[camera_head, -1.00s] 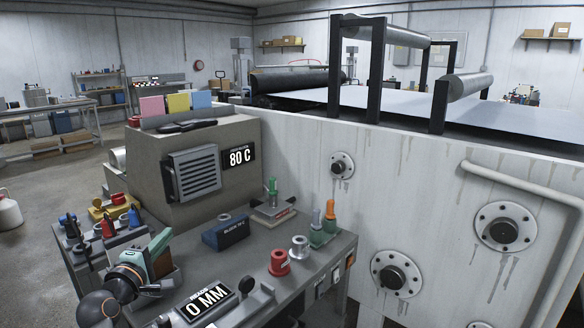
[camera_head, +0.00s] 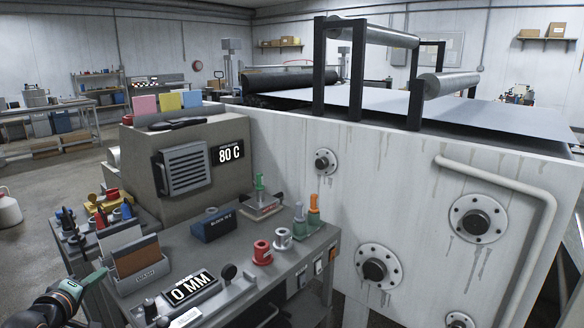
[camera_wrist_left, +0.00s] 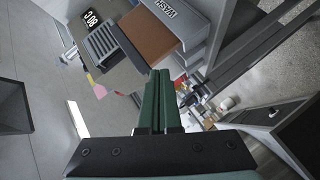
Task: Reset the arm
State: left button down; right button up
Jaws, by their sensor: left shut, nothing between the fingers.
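My left gripper (camera_head: 88,284) is at the lower left in the head view, off the front-left edge of the workbench (camera_head: 232,258). Its green fingers show in the left wrist view (camera_wrist_left: 158,100), closed together and empty. They point toward the bench, with a grey labelled holder (camera_wrist_left: 183,22) and its brown pad (camera_wrist_left: 147,32) just beyond. In the head view the same holder (camera_head: 140,281) stands on the bench to the right of the gripper. My right gripper is not in either view.
The bench carries a readout box (camera_head: 189,292), a red spool (camera_head: 262,252), a dark blue block (camera_head: 213,226) and green-handled tools (camera_head: 306,220). A grey heater box (camera_head: 180,165) stands behind. The large white coating machine (camera_head: 400,200) fills the right.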

pick_arm(q)
jog(key=s+a+f+m+g+y, duration=0.15)
jog(key=s+a, duration=0.25)
jog(key=a, duration=0.6)
notch_tip(320, 180, up, 5)
jog(key=a+m+t+y, duration=0.2)
jog(key=m+y, duration=0.1)
jog(key=m, duration=0.9)
jog(key=s+d+f+m+g+h, duration=0.15)
jog(key=s+d+f, duration=0.25)
jog(key=d+f, duration=0.45)
jog(key=s+d+f+m+g+h, duration=0.15)
jog(key=s+d+f, duration=0.25)
jog(key=d+f, duration=0.4)
jog(key=s+d+f+m+g+h, duration=0.1)
jog(key=s+d+f+m+h, duration=0.1)
jog(key=s+d+f, duration=0.45)
jog(key=s+d+f+n+g+h, duration=0.15)
jog(key=s+d+f, duration=0.25)
jog(key=s+d, duration=0.45)
jog(key=s+d+f+n+g+h, duration=0.1)
jog(key=s+d+f+n, duration=0.1)
jog(key=s+d+f, duration=0.45)
notch_tip(320, 180, up, 6)
jog(key=d+p, duration=0.1)
jog(key=p, duration=0.3)
jog(key=shift+w+d+t, duration=0.25)
jog(key=shift+d+t, duration=0.05)
